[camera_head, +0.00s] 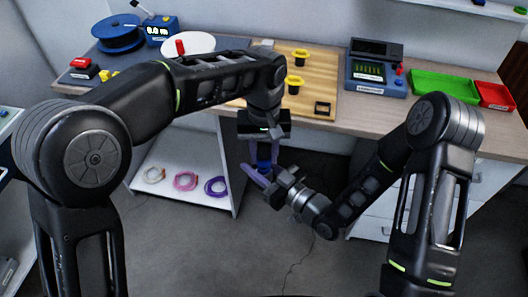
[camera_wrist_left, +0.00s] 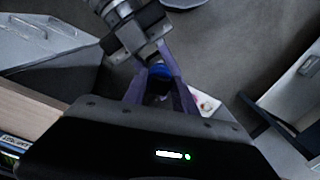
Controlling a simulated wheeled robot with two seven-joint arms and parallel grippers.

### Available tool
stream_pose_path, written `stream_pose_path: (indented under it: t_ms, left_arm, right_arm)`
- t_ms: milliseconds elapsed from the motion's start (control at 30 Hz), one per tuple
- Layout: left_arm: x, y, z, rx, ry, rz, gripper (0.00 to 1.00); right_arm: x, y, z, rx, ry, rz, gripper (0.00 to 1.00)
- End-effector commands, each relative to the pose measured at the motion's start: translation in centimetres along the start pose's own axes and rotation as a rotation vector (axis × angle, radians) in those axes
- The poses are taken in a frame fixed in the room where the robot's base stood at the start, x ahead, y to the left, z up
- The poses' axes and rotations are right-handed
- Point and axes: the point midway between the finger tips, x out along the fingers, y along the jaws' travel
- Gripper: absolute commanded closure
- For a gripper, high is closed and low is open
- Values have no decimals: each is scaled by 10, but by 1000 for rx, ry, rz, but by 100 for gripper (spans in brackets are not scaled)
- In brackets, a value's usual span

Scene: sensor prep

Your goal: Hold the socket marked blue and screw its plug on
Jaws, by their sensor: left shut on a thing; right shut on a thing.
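My left gripper (camera_head: 262,160) points down in front of the table edge, and my right gripper (camera_head: 262,176) reaches up to it from the right. The two meet in the air, their purple fingers close together. A small blue part (camera_head: 263,164) shows between them. In the left wrist view the left gripper (camera_wrist_left: 160,78) is shut on a dark part with a blue ring (camera_wrist_left: 159,70) at its far end. The right gripper (camera_wrist_left: 150,55) is shut at that blue end. The fingers hide most of both parts, so I cannot tell how far they are joined.
A wooden board (camera_head: 318,75) on the table holds two yellow-and-black parts (camera_head: 294,83) and a small dark block (camera_head: 322,108). A blue meter (camera_head: 375,72), a green tray (camera_head: 443,87) and a red tray (camera_head: 494,95) stand right. Coiled cables (camera_head: 185,181) lie on a low shelf.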

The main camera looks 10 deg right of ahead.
Motion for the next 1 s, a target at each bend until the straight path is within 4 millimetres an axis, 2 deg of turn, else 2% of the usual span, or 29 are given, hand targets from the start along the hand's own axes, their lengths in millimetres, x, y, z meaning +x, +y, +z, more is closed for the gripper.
stream_pose_path:
  t_ms: [467, 1000]
  left_arm:
    - [0, 0, 0, 0, 0, 0, 100]
    - [11, 0, 0, 0, 0, 0, 100]
  right_arm:
    - [0, 0, 0, 0, 1, 0, 100]
    - [0, 0, 0, 0, 1, 0, 100]
